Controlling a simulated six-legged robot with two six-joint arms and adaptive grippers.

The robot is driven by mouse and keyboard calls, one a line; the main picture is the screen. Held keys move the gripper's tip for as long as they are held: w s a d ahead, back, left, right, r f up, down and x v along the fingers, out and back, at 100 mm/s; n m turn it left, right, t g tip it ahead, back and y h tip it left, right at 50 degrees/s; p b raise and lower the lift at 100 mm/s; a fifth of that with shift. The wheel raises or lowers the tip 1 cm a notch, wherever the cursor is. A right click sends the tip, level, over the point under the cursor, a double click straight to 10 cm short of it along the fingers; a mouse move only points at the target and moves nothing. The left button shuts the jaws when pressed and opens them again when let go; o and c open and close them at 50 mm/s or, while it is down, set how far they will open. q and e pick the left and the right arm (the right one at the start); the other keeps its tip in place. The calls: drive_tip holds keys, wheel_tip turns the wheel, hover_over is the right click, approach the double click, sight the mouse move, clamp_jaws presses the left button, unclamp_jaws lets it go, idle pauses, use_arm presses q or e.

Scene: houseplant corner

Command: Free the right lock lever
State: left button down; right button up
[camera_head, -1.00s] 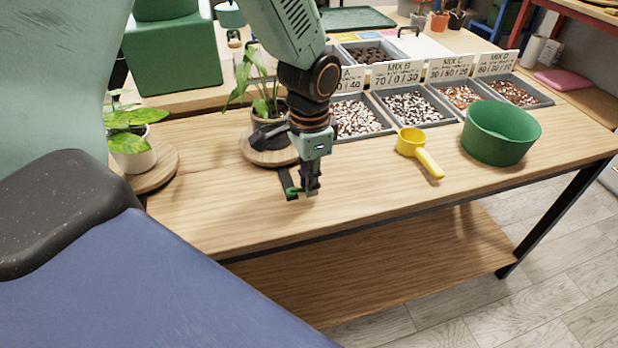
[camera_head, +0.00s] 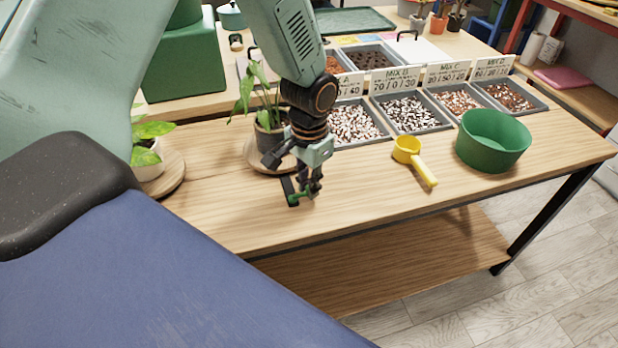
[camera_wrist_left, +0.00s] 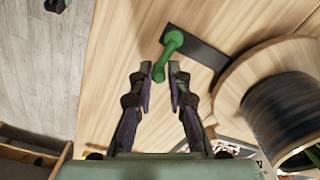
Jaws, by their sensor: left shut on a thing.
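The green lock lever (camera_head: 297,197) sits on a black plate (camera_head: 287,185) in front of the right round wooden stand (camera_head: 257,160). In the left wrist view the lever (camera_wrist_left: 172,43) runs from its pivot on the plate (camera_wrist_left: 207,57) down between my fingers. My left gripper (camera_wrist_left: 160,72) is shut on the lever's free end, one finger on each side. In the head view the left gripper (camera_head: 311,190) points down at the lever and partly hides it. My right gripper is not in view.
A leafy plant in a dark pot (camera_head: 267,137) stands on the right stand, close behind my gripper. Another plant stands on a left stand (camera_head: 172,177). A yellow scoop (camera_head: 408,152), a green bowl (camera_head: 492,142) and mix trays lie to the right. The table's front is clear.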

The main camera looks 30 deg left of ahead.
use_arm(q)
drive_tip(key=shift+s+f, duration=0.1)
drive_tip(key=shift+s, duration=0.05)
drive_tip(key=c, duration=1.3)
unclamp_jaws()
drive_tip(key=shift+w+r, duration=0.2)
drive_tip(key=shift+r, duration=0.35)
wheel_tip(320, 180, up, 11)
drive_tip(key=shift+s+d, duration=0.1)
drive_tip(key=shift+s, duration=0.1)
